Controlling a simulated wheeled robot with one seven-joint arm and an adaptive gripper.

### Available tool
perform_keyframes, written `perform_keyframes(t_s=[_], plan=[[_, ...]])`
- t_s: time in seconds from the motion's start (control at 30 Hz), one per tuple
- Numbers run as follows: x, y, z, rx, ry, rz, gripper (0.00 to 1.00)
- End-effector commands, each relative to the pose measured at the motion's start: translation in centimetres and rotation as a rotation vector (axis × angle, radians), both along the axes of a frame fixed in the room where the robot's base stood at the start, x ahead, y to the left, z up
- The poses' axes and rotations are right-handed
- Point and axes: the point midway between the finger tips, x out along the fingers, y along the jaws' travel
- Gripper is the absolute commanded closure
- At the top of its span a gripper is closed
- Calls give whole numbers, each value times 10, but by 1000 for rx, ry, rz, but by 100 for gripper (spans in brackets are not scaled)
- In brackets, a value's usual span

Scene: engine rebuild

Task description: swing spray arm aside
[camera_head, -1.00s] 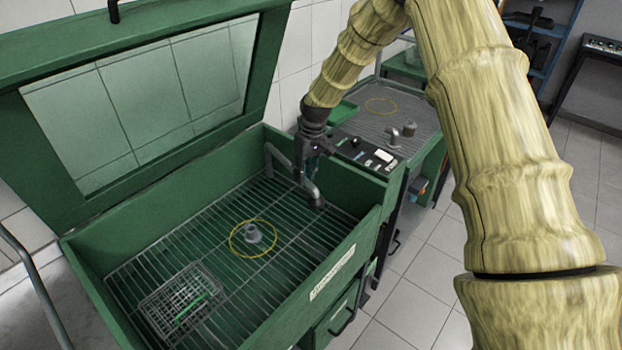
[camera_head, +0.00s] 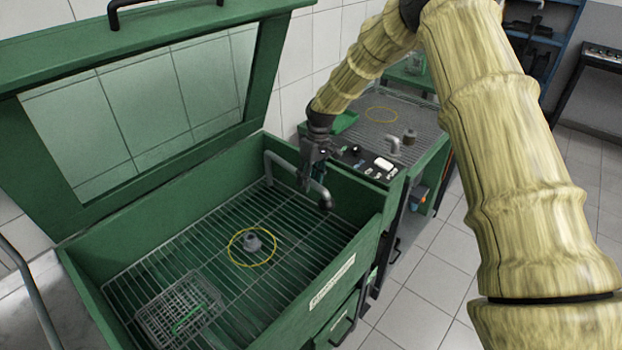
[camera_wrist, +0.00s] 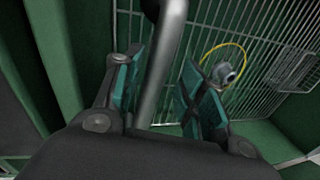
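The spray arm (camera_head: 292,175) is a grey bent pipe rising at the back of the green wash basin, with a dark nozzle end over the grate near the right wall. My gripper (camera_head: 304,185) is lowered at the pipe from above. In the wrist view, the pipe (camera_wrist: 158,75) passes between the teal-padded fingers of my gripper (camera_wrist: 160,80). The fingers stand apart, with a gap showing on the pipe's right side. The left pad is close to the pipe; whether it touches I cannot tell.
The basin's grate (camera_head: 215,250) holds a wire basket (camera_head: 180,308) and a grey fitting (camera_head: 252,242) inside a yellow ring (camera_head: 233,255). The green lid (camera_head: 45,185) stands open behind. To the right is a bench (camera_head: 425,120) with small parts.

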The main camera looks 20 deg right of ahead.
Motion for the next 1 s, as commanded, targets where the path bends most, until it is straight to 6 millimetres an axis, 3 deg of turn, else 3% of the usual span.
perform_keyframes(t_s=[0.47,1.0], plan=[[2,-3,12,0,-3,-2,58],[10,-19,100,0,-3,-2,58]])
